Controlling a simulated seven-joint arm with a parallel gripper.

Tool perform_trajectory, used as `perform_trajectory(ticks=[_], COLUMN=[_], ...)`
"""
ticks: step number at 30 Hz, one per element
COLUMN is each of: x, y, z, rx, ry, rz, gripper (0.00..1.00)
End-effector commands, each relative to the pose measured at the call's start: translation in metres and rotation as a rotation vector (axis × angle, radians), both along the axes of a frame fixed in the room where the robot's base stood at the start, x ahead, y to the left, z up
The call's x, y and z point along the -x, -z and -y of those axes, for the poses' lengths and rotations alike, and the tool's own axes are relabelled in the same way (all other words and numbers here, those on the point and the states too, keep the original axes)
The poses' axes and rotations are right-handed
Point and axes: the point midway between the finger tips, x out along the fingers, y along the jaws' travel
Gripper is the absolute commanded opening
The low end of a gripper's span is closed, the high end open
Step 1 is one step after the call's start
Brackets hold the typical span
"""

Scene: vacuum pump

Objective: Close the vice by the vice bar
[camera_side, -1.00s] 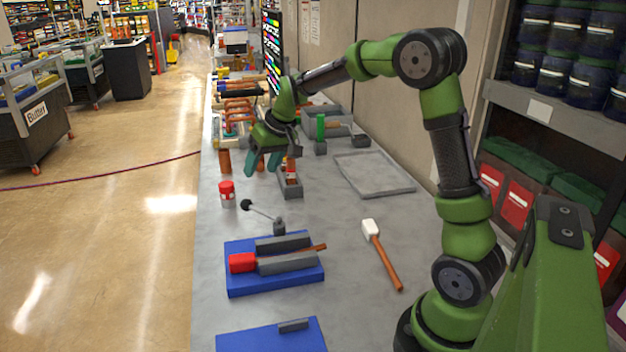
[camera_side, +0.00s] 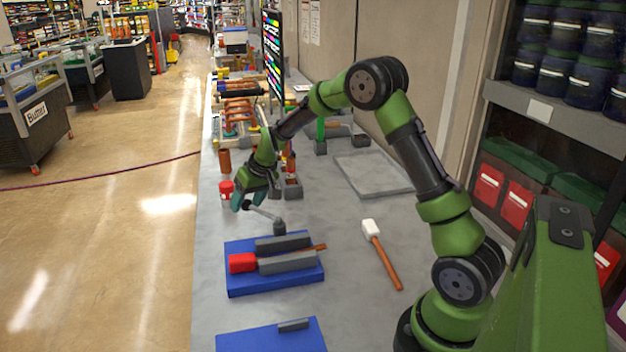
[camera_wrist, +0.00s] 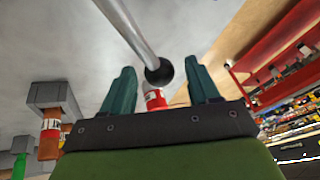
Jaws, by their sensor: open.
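The vice bar (camera_side: 263,213) is a thin grey rod rising to the left from a dark grey block (camera_side: 279,227) at the back of the blue-based vice (camera_side: 275,280).
A red and white can (camera_side: 226,188) stands just behind my gripper; it also shows beyond the ball in the wrist view (camera_wrist: 154,98). A white-headed mallet (camera_side: 381,255) lies to the right. A grey tray (camera_side: 373,187) and small grey holders (camera_side: 292,188) are farther back.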

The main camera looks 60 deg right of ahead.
Motion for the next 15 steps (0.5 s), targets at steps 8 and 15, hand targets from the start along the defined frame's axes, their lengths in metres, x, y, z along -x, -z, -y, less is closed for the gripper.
perform_trajectory(ticks=[8,15], x=[0.0002,0.0003], y=[-0.0003,-0.0004], z=[0.0002,0.0002], rx=[0.0,0.0], ry=[0.0,0.0], rz=[0.0,0.0], gripper=[0.24,0.0])
